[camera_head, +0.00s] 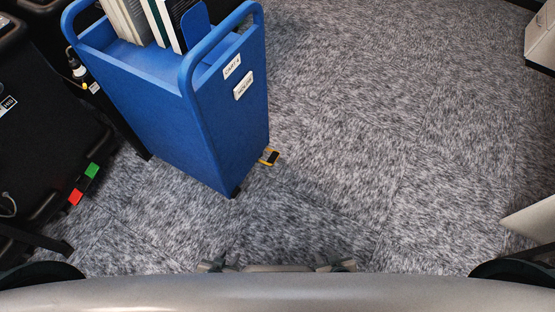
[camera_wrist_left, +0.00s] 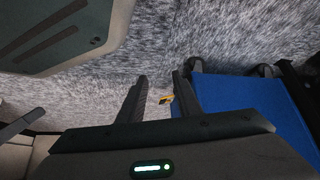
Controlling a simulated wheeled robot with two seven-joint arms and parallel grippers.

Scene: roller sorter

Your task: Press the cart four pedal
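The blue cart (camera_head: 180,110) stands upright at the upper left of the head view, with a "CART 4" label (camera_head: 232,66) on its end.
Books (camera_head: 150,20) stand in the cart's top. Black equipment with red and green blocks (camera_head: 83,184) is at the left. White boxes (camera_head: 540,40) are at the right edge. The grey carpet (camera_head: 350,140) is clear right of the cart and in front.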

